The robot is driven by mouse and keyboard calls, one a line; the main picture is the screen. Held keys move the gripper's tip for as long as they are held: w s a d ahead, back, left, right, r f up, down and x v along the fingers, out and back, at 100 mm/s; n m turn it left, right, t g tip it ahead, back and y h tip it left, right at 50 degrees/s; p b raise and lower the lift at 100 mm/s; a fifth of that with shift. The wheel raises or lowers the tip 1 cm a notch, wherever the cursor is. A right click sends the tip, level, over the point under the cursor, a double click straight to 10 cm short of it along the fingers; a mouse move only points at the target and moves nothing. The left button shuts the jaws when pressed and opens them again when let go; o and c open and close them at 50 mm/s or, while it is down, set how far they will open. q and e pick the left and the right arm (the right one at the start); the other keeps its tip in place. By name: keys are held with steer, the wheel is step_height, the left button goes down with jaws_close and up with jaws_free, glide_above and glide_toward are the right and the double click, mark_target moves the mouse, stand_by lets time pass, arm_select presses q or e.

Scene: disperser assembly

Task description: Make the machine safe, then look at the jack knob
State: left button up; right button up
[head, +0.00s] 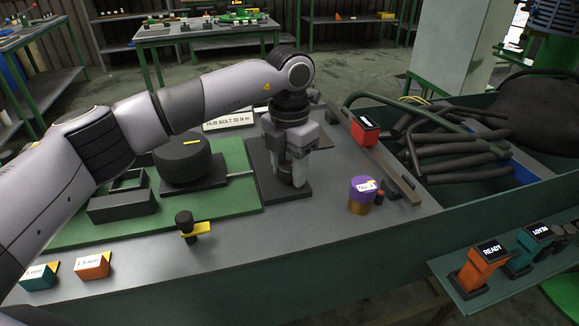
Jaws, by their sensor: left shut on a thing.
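My left arm reaches in from the left, and its gripper (291,158) points down over a dark square plate (256,165) near the middle of the bench. The gripper is shut on a pale grey upright piece (291,175), mostly hidden between the fingers. A black knob (184,218) on a short stem with a yellow tab stands at the bench front; I cannot tell whether it is the jack knob. A red block (364,132) with a dark labelled face stands right of the gripper. My right gripper is not in view.
A large black round part (183,157) sits on a green mat (226,204) left of the gripper. A purple and gold labelled cylinder (361,195) stands to the right. Orange and teal READY devices (479,266) stand on a lower right shelf.

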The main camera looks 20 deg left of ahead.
mark_target(289, 166)
arm_select(q)
steer(key=shift+r+n, duration=0.1)
steer(key=shift+n, duration=0.4)
steer(key=o, duration=1.1)
steer(key=shift+c, duration=0.2)
steer(key=shift+r+b, duration=0.35)
steer(key=shift+r, duration=3.2)
steer(key=shift+s, duration=0.1)
